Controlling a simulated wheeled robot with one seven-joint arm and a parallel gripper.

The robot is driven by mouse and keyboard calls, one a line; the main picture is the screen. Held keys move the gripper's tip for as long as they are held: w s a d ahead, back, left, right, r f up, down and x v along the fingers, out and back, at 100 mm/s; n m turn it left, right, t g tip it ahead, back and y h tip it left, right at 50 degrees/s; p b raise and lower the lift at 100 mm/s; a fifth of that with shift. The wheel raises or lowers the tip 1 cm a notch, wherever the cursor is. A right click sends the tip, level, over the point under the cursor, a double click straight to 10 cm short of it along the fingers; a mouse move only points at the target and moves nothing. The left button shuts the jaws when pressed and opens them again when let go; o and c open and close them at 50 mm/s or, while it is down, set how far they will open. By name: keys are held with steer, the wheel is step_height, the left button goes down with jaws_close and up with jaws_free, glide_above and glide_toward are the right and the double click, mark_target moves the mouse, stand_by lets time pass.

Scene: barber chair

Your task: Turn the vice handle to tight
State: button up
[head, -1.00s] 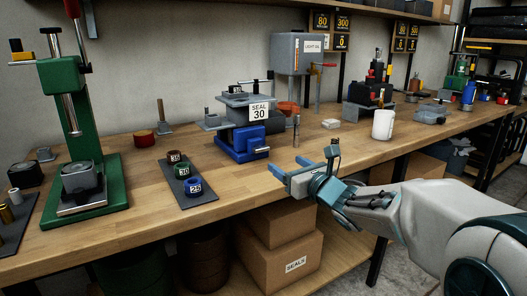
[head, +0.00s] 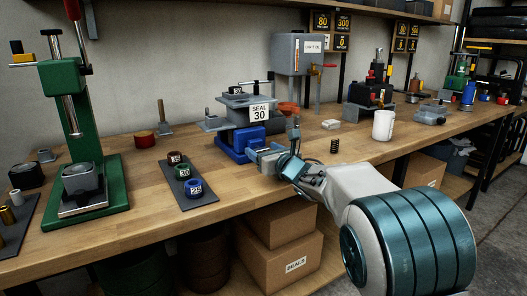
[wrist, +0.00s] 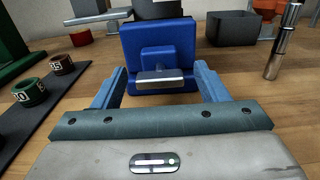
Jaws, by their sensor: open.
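The blue vice (head: 240,143) stands on the bench, with a grey block marked SEAL 30 (head: 259,113) above it. In the wrist view the vice (wrist: 160,42) is straight ahead. Its handle, a short grey bar (wrist: 160,79), lies about level across its front. My gripper (head: 264,154) is at the front right of the vice in the head view and hides the handle there. In the wrist view my gripper (wrist: 160,70) is open, with one blue finger on each side of the bar and gaps between. I cannot tell whether the fingertips touch the vice body.
A dark tray (head: 187,181) with several numbered rings lies left of the vice. A green press (head: 85,150) stands further left. A metal post (wrist: 280,45) stands to the right in the wrist view. A black coil (head: 334,146) and white mug (head: 383,125) are further right.

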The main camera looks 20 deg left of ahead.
steer(key=c, duration=1)
steer(key=shift+f+m, duration=0.1)
steer(key=shift+m, duration=0.2)
steer(key=shift+b, duration=0.4)
steer(key=shift+m+b, duration=0.55)
steer(key=shift+m, duration=0.65)
steer(key=shift+w+d+m+b, duration=0.1)
steer(key=shift+m+b, duration=0.35)
steer(key=shift+m, duration=1.75)
